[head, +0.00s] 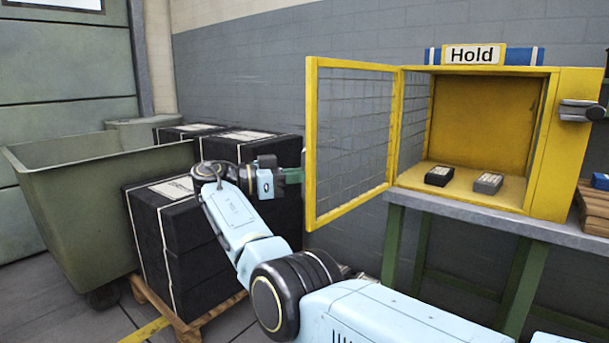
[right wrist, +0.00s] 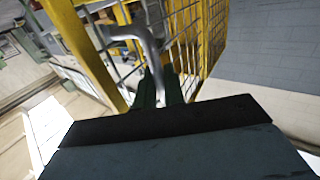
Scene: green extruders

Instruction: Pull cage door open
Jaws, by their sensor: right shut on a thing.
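The yellow-framed mesh cage door (head: 311,110) stands wide open, swung out to the left of the yellow cage (head: 565,150) on its hinge side. My right gripper (head: 292,176) is at the door's free edge, on its outer side. In the right wrist view, its dark green fingers (right wrist: 160,90) are shut on a grey curved door handle (right wrist: 146,45), with the mesh and yellow frame just behind. In the head view the handle is hidden by the gripper and door frame. My left gripper is not in view.
Two small boxes, one black (head: 439,176) and one grey (head: 488,183), lie inside the cage. A "Hold" sign (head: 473,55) tops it. The cage stands on a green-legged table (head: 460,212). Black strapped boxes (head: 165,230) on a pallet and a green bin (head: 90,190) stand left.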

